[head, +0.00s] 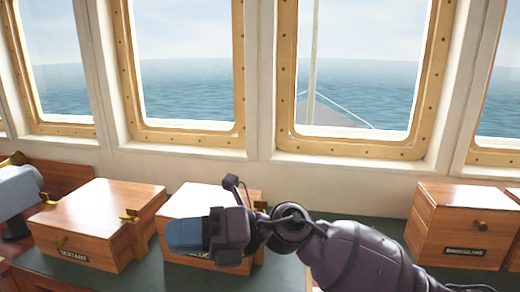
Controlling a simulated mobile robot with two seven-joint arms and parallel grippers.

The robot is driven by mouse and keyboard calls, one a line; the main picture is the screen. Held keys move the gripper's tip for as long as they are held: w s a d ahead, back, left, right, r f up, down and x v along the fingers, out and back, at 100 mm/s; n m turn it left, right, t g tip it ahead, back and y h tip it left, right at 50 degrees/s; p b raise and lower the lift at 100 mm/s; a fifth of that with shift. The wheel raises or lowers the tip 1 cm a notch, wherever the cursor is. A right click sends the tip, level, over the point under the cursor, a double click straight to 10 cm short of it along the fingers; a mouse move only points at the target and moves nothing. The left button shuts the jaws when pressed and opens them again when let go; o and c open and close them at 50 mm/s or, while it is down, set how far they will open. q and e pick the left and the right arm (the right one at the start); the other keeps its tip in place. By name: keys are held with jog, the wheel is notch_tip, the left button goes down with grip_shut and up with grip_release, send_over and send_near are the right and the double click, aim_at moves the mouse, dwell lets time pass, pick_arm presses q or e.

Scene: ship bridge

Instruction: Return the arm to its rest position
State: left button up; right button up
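My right arm (360,258) comes in from the lower right and reaches left across the counter. My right gripper (186,235), with blue finger pads, is in front of the middle wooden box (190,198) and hides much of its front and label. The fingers overlap from this side, so I cannot tell whether they are open or shut. No held object is visible. My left gripper is not in view.
A wooden box labelled SEXTANT (100,205) stands to the left on the dark green counter (385,232). A box labelled BINOCULARS (458,235) stands at the right. A blue-grey object (15,188) is at the left edge. Windows (190,70) line the back wall.

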jog(key=w+d+f+m+t+h, duration=0.1)
jog(key=w+d+m+t, duration=0.4)
jog(key=m+t, duration=0.65)
jog(key=w+d+f+m+t+h, duration=0.1)
jog(key=w+d+m+t, duration=0.1)
jog(key=d+m+t, duration=0.9)
jog(key=d+f+m+h, duration=0.9)
jog(key=f+m+h, duration=0.2)
jog(key=m+h, duration=0.25)
jog(key=s+d+f+m+g+h, duration=0.4)
jog(key=s+d+f+m+g, duration=0.25)
jog(key=s+d+f, duration=0.55)
jog(key=s+d+f+m+g, duration=0.1)
jog(key=s+f+g, duration=0.3)
jog(key=s, duration=0.3)
jog(key=s+d+f+m+g, duration=0.15)
jog(key=s+f+g, duration=0.25)
jog(key=s, duration=0.4)
jog(key=w+f+t, duration=0.7)
jog(key=f+t, duration=0.1)
jog(key=f, duration=0.2)
jog(key=shift+w+a+y, duration=0.25)
jog(key=shift+w+y, duration=0.05)
jog(key=shift+y, duration=0.15)
